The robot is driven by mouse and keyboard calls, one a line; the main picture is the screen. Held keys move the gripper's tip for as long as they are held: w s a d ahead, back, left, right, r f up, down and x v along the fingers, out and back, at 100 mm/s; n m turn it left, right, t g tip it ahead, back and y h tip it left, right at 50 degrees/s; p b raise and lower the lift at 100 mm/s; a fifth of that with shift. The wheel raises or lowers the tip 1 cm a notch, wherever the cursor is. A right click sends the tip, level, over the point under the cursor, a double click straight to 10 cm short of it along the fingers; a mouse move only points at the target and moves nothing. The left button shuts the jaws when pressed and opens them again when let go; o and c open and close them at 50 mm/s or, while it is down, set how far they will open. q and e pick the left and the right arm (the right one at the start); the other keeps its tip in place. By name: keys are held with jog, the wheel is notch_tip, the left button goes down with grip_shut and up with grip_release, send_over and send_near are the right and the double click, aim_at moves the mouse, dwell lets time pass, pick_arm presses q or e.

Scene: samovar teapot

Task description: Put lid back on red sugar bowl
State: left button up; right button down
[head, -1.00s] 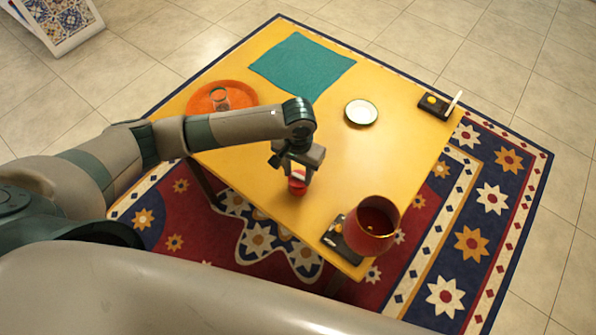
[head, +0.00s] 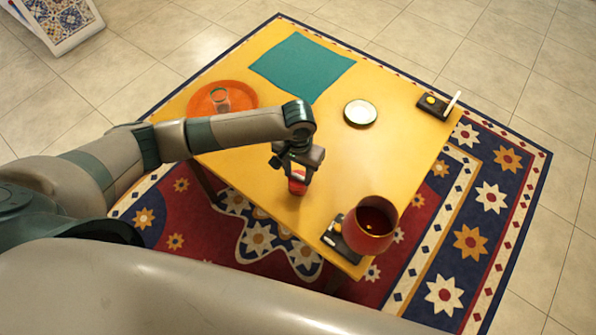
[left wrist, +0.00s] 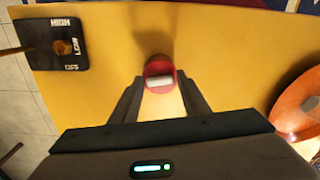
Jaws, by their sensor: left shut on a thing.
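A small red piece (head: 297,187) with a pale part shows at my left gripper (head: 299,174), over the near part of the yellow table. In the left wrist view the red round shape (left wrist: 158,67) lies between the fingertips, with a pale bar across it. My left gripper (left wrist: 160,82) is shut on this piece, which looks like the lid. I cannot tell whether the sugar bowl is directly beneath it, as lid and bowl do not show as separate shapes. My right gripper is not in view.
The table's middle is clear.

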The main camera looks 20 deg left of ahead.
pick_arm(q)
jog(key=shift+p, duration=0.45)
dwell(0.5)
jog(key=shift+c, duration=0.7)
jog(key=shift+c, duration=1.3)
jog(key=o, duration=1.8)
jog(key=shift+r, duration=0.1)
